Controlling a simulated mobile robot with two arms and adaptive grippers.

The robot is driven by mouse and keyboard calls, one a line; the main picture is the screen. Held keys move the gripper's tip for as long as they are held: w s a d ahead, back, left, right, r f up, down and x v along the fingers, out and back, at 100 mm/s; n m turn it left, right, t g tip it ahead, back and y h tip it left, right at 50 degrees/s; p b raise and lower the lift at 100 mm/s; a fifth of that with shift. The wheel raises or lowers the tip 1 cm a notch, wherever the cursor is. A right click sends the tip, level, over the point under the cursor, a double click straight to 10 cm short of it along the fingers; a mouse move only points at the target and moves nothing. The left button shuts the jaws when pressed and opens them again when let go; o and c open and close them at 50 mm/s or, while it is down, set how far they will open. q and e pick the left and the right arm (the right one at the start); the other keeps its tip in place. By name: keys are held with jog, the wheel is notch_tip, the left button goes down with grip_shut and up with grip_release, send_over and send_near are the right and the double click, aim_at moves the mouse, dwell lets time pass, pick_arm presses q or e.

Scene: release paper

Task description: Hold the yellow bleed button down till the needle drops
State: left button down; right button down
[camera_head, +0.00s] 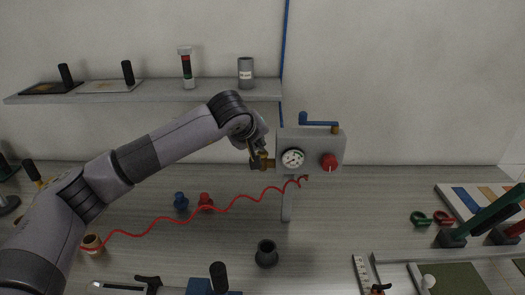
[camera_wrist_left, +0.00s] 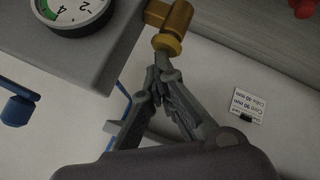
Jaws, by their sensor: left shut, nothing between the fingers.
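The grey gauge box (camera_head: 335,150) stands on a post at the middle of the bench. Its round white dial (camera_head: 293,158) faces me; part of it shows in the wrist view (camera_wrist_left: 72,8), with a green band near the 4. I cannot make out the needle's reading. A brass fitting (camera_head: 264,160) sticks out of the box's left side. In the wrist view its round yellow button (camera_wrist_left: 168,44) is at the fitting's end. My left gripper (camera_head: 254,156) is shut and empty. Its tips (camera_wrist_left: 162,66) are right at the button; I cannot tell whether they press it.
A red knob (camera_head: 329,162) and a blue-handled pipe (camera_head: 318,120) are on the box. A red cord (camera_head: 150,228) runs across the bench to the box. A shelf (camera_head: 220,91) hangs behind my arm. A dark vase (camera_head: 266,254) stands in front. A white label (camera_wrist_left: 247,106) shows beyond the gripper.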

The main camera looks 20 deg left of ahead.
dwell(0.6)
pick_arm(q)
jog(key=shift+w+r+p, duration=0.1)
jog(key=shift+r+p, duration=0.3)
jog(key=shift+r, duration=0.5)
jog(key=shift+r, duration=0.2)
notch_tip(320, 180, up, 5)
jog(key=shift+f+p, duration=0.15)
jog(key=shift+p, duration=1.1)
